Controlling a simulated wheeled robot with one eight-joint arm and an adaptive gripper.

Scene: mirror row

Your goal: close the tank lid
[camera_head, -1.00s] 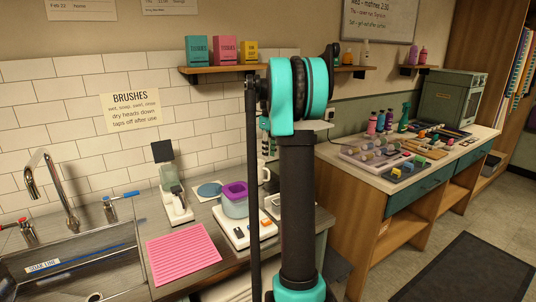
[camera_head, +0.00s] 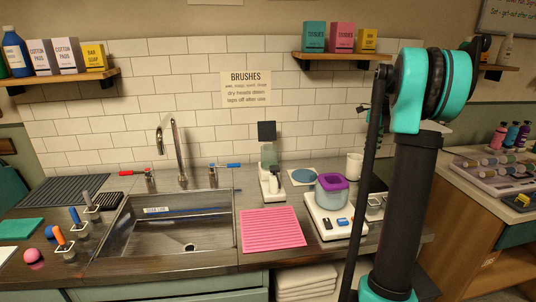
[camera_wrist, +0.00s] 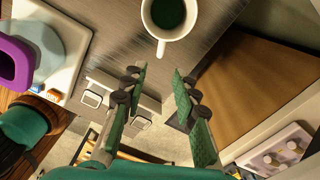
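A small white appliance (camera_head: 271,187) stands on the counter right of the sink, with a grey-green translucent tank (camera_head: 269,155) at its back. A dark square flap (camera_head: 267,131), which looks like the tank lid, stands upright above the tank, so it appears open. My gripper (camera_wrist: 162,102) is open and empty in the wrist view, its green-padded fingers apart above the counter edge. In the head view my arm stands to the right of the appliance and mostly hides the gripper. The appliance does not show in the wrist view.
A purple-rimmed tub (camera_head: 332,190) on a white base (camera_head: 323,226) stands between the appliance and my arm. A white mug (camera_head: 354,166) is behind it; in the wrist view it holds dark green liquid. A pink mat (camera_head: 272,230) lies in front; shelves (camera_head: 330,60) hang above.

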